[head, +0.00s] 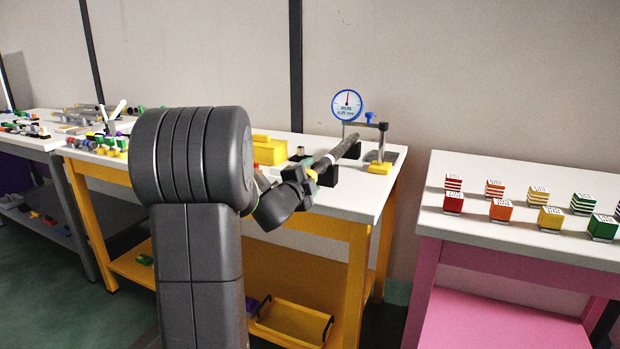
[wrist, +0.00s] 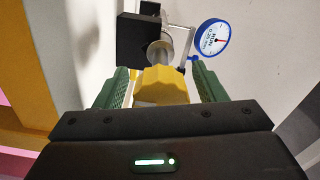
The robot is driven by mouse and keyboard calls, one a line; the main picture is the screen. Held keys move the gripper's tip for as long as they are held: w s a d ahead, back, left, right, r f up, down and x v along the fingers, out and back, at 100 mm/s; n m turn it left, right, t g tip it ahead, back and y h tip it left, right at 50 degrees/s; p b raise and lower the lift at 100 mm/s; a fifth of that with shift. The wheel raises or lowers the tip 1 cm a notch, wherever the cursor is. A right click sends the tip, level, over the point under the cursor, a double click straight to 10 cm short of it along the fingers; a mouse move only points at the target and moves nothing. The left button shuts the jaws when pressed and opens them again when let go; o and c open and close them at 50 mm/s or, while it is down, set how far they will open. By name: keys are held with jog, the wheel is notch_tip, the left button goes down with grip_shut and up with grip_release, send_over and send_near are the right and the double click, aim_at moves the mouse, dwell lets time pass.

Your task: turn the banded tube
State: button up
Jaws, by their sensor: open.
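The banded tube (head: 338,153) is a dark grey bar lying across the yellow-legged bench, with its far end near a dial gauge. In the wrist view its grey shaft (wrist: 160,52) runs away behind a faceted yellow end piece (wrist: 161,86). My gripper (head: 312,174) is at the tube's near end. In the wrist view my gripper (wrist: 160,75) is open, its green fingers on either side of the yellow piece, with a narrow gap showing on the left. The bands are not clear.
The dial gauge (head: 347,104) is on a stand (head: 378,148) with a yellow foot. A black block (wrist: 135,40) is beside the shaft. A yellow block (head: 270,152) is left of the tube. A pink bench (head: 465,235) with coloured cubes is to the right.

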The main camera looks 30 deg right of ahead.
jog(key=v, duration=1.4)
jog(key=shift+p, duration=0.35)
jog(key=shift+w+d, duration=0.1)
jog(key=shift+d, duration=0.1)
jog(key=x, duration=1.3)
jog(key=shift+w+d+b, duration=0.2)
jog(key=shift+w+b, duration=0.05)
jog(key=shift+b, duration=0.05)
